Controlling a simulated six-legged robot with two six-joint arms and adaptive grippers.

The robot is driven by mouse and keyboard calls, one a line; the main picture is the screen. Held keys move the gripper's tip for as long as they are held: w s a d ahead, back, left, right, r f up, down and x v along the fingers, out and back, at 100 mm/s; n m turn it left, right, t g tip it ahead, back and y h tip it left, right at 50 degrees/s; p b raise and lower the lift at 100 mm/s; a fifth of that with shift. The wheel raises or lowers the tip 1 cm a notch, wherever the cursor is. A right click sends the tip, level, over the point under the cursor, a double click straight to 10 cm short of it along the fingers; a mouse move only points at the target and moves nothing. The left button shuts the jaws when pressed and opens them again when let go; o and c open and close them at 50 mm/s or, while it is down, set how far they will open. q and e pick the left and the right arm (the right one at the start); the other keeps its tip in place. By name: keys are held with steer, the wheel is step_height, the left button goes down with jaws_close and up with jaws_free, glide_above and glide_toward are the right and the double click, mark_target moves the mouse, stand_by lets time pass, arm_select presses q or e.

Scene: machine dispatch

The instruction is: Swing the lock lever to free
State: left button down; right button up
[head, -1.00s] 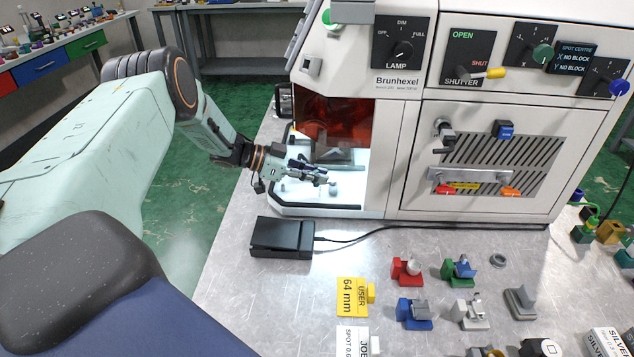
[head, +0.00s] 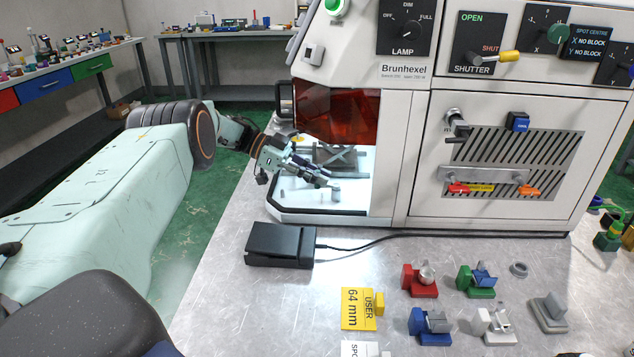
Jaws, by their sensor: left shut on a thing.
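My left gripper (head: 322,180) reaches in from the left through the open front of the white Brunhexel machine (head: 405,130). Its fingers are shut on a small grey part, which I take to be the lock lever (head: 335,193), low in the lit chamber. The fingers hide part of it, and its exact angle is hard to read at this size. Behind the gripper, a grey slotted fixture (head: 335,155) stands on the chamber's white floor. My right gripper is not in view.
An orange-red window (head: 335,115) hangs above the chamber opening. A black box (head: 280,245) with a cable lies on the metal bench in front.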

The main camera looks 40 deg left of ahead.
arm_select(q)
steer(key=shift+w+r, duration=0.1)
steer(key=shift+r, duration=0.15)
steer(key=c, duration=1.8)
jaws_free()
steer(key=o, duration=0.4)
steer(key=shift+o, duration=0.3)
steer(key=shift+f, duration=0.1)
